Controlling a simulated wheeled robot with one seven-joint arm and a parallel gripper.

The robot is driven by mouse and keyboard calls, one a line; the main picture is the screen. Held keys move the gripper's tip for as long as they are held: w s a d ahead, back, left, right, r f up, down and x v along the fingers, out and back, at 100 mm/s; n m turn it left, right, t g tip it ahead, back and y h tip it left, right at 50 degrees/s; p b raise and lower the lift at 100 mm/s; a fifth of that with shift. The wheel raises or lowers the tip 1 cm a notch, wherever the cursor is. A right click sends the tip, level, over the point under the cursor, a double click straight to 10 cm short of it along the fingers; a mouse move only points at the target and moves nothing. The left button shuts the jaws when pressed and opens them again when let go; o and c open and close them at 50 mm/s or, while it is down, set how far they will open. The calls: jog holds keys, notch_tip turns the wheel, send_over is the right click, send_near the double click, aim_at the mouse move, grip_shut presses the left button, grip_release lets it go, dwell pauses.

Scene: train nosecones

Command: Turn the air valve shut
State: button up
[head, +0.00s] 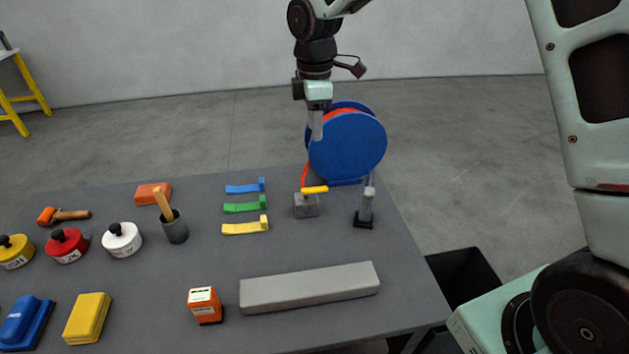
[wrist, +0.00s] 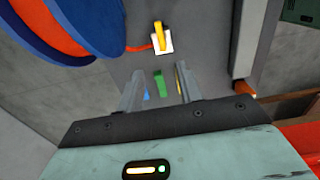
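The air valve (head: 306,208) is a small grey block on the table's far right part, with a yellow lever (head: 315,189) lying across its top. In the head view the lever points to the right. An orange hose (head: 304,174) runs from the valve to the reel behind. The lever also shows in the wrist view (wrist: 159,33), on the pale valve block (wrist: 161,46). My gripper (head: 317,136) hangs above and behind the valve, in front of the reel, clear of both. In the wrist view its two fingers (wrist: 158,78) are apart, with nothing held between them.
A blue hose reel (head: 347,148) stands at the table's back edge. A grey post on a black base (head: 365,207) is right of the valve. Blue, green and yellow (head: 246,228) brackets lie left of it. A long grey bar (head: 310,287) lies in front.

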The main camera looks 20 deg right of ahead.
aim_at(314, 188)
notch_tip(314, 188, down, 17)
jog(key=p, duration=0.4)
jog(key=shift+r, duration=0.1)
grip_shut()
